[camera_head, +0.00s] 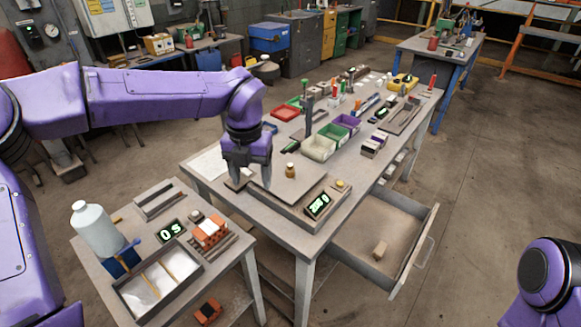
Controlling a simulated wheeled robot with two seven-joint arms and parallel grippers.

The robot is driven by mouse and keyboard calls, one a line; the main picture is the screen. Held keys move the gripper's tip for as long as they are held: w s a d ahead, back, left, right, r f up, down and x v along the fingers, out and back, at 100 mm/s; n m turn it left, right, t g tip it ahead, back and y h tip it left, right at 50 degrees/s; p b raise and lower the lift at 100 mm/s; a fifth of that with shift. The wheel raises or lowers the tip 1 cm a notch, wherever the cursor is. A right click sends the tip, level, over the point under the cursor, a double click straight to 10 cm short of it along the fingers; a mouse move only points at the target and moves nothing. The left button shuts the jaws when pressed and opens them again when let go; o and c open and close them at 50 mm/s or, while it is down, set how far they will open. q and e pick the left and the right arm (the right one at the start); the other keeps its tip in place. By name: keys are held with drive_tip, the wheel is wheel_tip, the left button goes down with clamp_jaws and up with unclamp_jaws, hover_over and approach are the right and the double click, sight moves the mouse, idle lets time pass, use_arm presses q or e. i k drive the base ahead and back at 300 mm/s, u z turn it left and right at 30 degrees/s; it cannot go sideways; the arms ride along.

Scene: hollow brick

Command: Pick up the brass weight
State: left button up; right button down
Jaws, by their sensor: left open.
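The brass weight (290,171) is a small golden knobbed piece. It stands upright on the flat metal pan (293,186) of a scale on the main workbench. My left gripper (250,184) comes in from the left and points down over the left part of the pan. Its two fingers are apart with nothing visible between them. It is to the left of the weight and does not touch it. Of my right arm only a purple link shows at the lower right; its gripper is out of view.
The scale's lit green display (318,206) is at the bench's front corner. Several bins (319,148) stand behind the weight. An open drawer (370,243) holds a small block.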

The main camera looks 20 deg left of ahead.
sight(289, 169)
drive_tip(key=u, duration=0.05)
drive_tip(key=i, duration=0.9)
drive_tip(key=z, duration=0.05)
